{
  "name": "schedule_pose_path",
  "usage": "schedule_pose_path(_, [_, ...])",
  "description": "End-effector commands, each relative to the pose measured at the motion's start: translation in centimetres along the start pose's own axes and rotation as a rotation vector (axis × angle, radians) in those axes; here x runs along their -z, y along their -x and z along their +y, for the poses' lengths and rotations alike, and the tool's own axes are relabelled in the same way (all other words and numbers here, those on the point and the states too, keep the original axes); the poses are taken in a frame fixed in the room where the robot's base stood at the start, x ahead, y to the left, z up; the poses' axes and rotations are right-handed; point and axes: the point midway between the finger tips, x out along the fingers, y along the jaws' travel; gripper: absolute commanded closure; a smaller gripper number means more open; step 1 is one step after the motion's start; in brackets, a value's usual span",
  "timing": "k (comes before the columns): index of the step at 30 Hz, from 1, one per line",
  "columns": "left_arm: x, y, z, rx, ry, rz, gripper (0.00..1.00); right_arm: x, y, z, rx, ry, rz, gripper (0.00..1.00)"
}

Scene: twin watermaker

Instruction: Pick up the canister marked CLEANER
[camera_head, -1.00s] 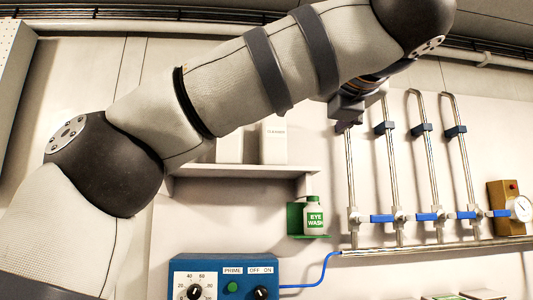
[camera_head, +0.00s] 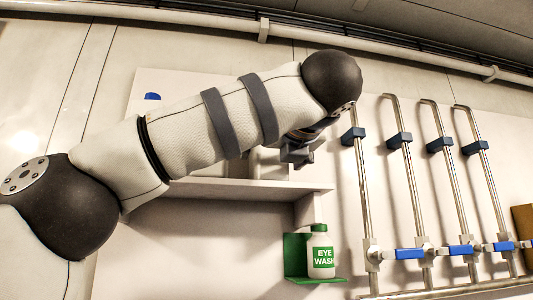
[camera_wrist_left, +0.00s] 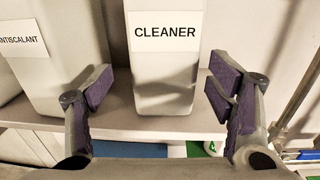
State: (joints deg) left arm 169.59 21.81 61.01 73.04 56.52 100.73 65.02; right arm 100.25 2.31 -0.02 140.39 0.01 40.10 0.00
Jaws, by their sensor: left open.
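The white CLEANER canister (camera_wrist_left: 165,65) stands upright on the shelf in the left wrist view, its label facing me. In the head view a small part of a pale canister (camera_head: 270,165) shows beneath my left arm; most of it is hidden. My left gripper (camera_wrist_left: 160,88) is open, with its two dark-padded fingers to either side of the canister's front in the wrist view. No contact is visible. In the head view the left gripper (camera_head: 298,155) is just above the shelf's right end. My right gripper is not in view.
An ANTISCALANT canister (camera_wrist_left: 60,55) stands close on the left in the wrist view. The shelf (camera_head: 225,190) carries the canisters. Below it is an EYE WASH bottle (camera_head: 320,252) in a green holder. Vertical metal pipes (camera_head: 406,170) with blue clamps stand to the right.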

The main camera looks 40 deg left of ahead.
Motion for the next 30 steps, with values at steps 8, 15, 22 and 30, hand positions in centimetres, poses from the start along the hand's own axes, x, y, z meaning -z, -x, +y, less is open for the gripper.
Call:
schedule_pose_path(8, [0.1, -4.6, -0.3, -0.002, 0.003, 0.001, 0.25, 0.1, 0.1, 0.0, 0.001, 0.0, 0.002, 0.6])
schedule_pose_path(15, [0.0, -5.9, -0.4, 0.001, 0.001, -0.002, 0.25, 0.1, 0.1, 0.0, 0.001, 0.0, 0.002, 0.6])
schedule_pose_path(22, [0.0, -5.9, -0.4, 0.001, 0.001, -0.002, 0.57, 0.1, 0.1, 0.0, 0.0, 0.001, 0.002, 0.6])
schedule_pose_path(30, [-0.1, -5.8, -0.3, 0.001, 0.003, -0.006, 1.0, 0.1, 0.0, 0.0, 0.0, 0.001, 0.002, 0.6])
